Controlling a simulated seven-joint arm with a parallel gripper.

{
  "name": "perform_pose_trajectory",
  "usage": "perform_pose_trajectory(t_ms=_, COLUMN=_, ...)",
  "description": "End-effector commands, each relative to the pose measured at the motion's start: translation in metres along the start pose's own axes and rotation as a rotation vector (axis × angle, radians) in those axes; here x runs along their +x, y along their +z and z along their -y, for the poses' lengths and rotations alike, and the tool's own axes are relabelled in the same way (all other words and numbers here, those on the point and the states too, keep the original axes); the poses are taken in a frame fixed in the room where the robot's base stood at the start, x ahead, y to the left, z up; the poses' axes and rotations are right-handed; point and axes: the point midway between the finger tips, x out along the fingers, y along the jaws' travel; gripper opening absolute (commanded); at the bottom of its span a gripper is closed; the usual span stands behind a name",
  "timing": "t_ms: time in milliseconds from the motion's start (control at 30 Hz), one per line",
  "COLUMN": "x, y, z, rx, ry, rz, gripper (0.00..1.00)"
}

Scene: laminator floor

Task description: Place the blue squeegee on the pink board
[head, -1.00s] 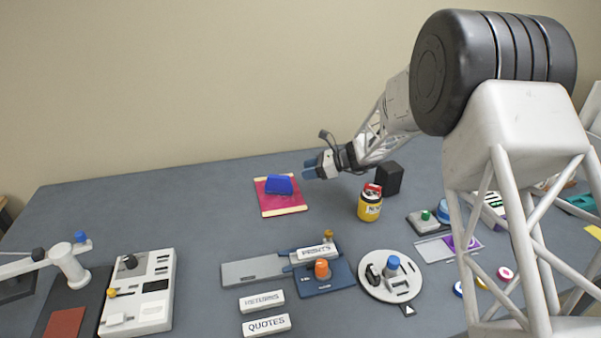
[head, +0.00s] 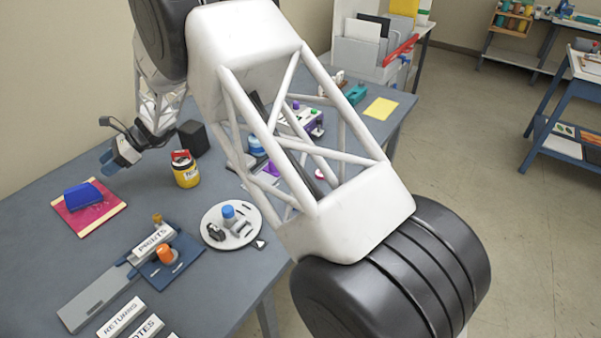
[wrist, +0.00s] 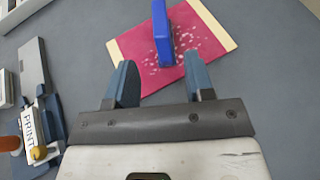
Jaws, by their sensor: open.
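The blue squeegee (head: 82,191) rests on the pink board (head: 99,211), which lies flat on the table at the left of the head view. In the wrist view the squeegee (wrist: 162,34) stands over the middle of the board (wrist: 204,38), whose surface has pale specks and cream strips at two ends. My gripper (head: 107,160) is to the right of the squeegee and apart from it. In the wrist view my gripper (wrist: 160,84) is open with nothing between its fingers, and the squeegee lies ahead of the gap.
A yellow jar (head: 186,174) and a black box (head: 194,138) stand right of my gripper. A round white tray (head: 231,236) and a PRINTS sign (head: 153,240) are nearer the front. Bare table surrounds the board.

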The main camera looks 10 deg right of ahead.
Motion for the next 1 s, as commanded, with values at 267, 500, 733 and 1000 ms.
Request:
perform_pose_trajectory(t_ms=267, x=-0.017, y=0.007, z=-0.008, rx=-0.031, ry=-0.001, rz=-0.023, gripper=0.49)
perform_pose_trajectory(t_ms=500, x=-0.071, y=0.024, z=-0.038, rx=-0.134, ry=-0.002, rz=-0.103, gripper=0.49)
perform_pose_trajectory(t_ms=733, x=-0.139, y=0.041, z=-0.084, rx=-0.267, ry=0.006, rz=-0.215, gripper=0.49)
perform_pose_trajectory(t_ms=1000, x=-0.211, y=0.054, z=-0.147, rx=-0.418, ry=0.028, rz=-0.352, gripper=0.49)
